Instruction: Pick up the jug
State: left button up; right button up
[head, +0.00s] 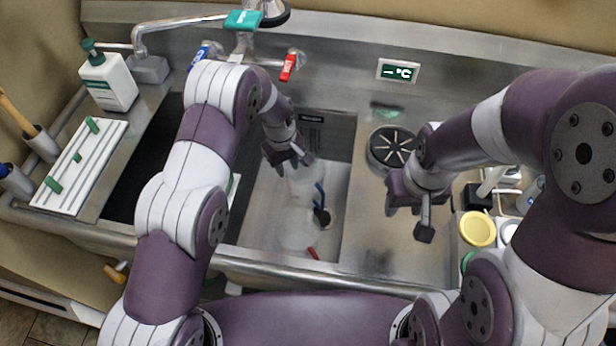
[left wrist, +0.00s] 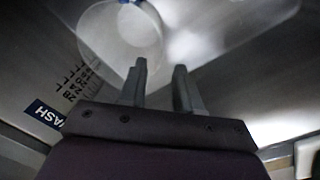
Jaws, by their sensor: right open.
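Two pale, translucent vessels stand in the sink basin in the head view, the upper one (head: 306,184) just below my left gripper and the lower one (head: 297,232) nearer the front. I cannot tell surely which is the jug. A blue strip and a dark round part show beside them. My left gripper (head: 288,160) is over the basin; its fingers (left wrist: 160,85) are apart in the left wrist view with nothing seen gripped. A translucent round vessel (left wrist: 122,32) lies beyond the fingertips. My right gripper (head: 408,213) is open and empty over the right counter.
A black slotted drain (head: 391,147) and yellow-lidded container (head: 477,229) are on the right counter. A soap bottle (head: 108,82) and white rack (head: 80,165) stand left of the sink. The faucet (head: 180,22) is behind. A "WASH" label (left wrist: 45,115) marks the basin wall.

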aim_at(289, 183)
pick_arm(q)
jog(key=f+p, duration=0.1)
jog(key=f, duration=0.3)
jog(key=f+p, duration=0.1)
jog(key=f, duration=0.3)
jog(key=shift+w+d+f, duration=0.1)
jog(key=shift+w+f, duration=0.05)
jog(key=shift+w, duration=0.05)
jog(key=shift+w+f, duration=0.1)
jog(key=shift+f, duration=0.25)
grip_shut()
